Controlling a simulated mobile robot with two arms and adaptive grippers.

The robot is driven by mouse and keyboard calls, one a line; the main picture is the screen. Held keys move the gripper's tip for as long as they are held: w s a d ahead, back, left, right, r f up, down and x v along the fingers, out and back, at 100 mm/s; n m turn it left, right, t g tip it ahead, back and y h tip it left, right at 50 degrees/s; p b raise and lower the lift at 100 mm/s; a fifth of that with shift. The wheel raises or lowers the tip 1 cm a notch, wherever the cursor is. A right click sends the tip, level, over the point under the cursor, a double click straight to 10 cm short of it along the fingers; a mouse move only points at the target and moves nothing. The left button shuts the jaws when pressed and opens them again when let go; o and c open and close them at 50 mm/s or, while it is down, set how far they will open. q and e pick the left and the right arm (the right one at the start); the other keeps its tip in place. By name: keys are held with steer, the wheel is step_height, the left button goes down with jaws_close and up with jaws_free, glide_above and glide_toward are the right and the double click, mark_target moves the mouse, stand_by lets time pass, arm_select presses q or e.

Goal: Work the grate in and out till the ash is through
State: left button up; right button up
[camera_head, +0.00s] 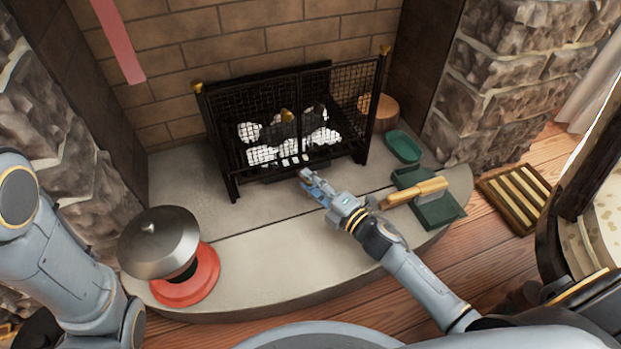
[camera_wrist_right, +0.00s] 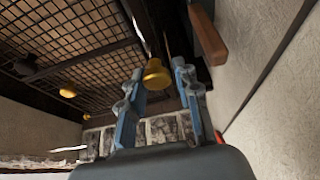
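A black mesh-sided fire basket (camera_head: 228,150) stands in the brick fireplace, holding dark and white lumps (camera_head: 262,154). A low slotted dark piece, likely the grate (camera_head: 285,172), shows at its front foot. My right gripper (camera_head: 308,180) is just in front of it, over the hearth slab. In the right wrist view, the fingers (camera_wrist_right: 158,82) are apart, with a gold knob (camera_wrist_right: 156,74) between or just beyond the tips. I cannot tell whether they touch it or which part it belongs to. My left arm enters at the left; its gripper is out of view.
A green dustpan (camera_head: 440,212) and a wooden-handled tool lie right of my right gripper. A green dish (camera_head: 403,146) and a log (camera_head: 380,112) stand behind. A silver domed lid (camera_head: 158,243) sits over a red base (camera_head: 196,288) at left. The front middle slab is clear.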

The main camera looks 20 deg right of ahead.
steer(key=shift+o, duration=1)
steer(key=shift+d, duration=0.1)
steer(key=v, duration=1.2)
steer(key=shift+s+r, duration=0.1)
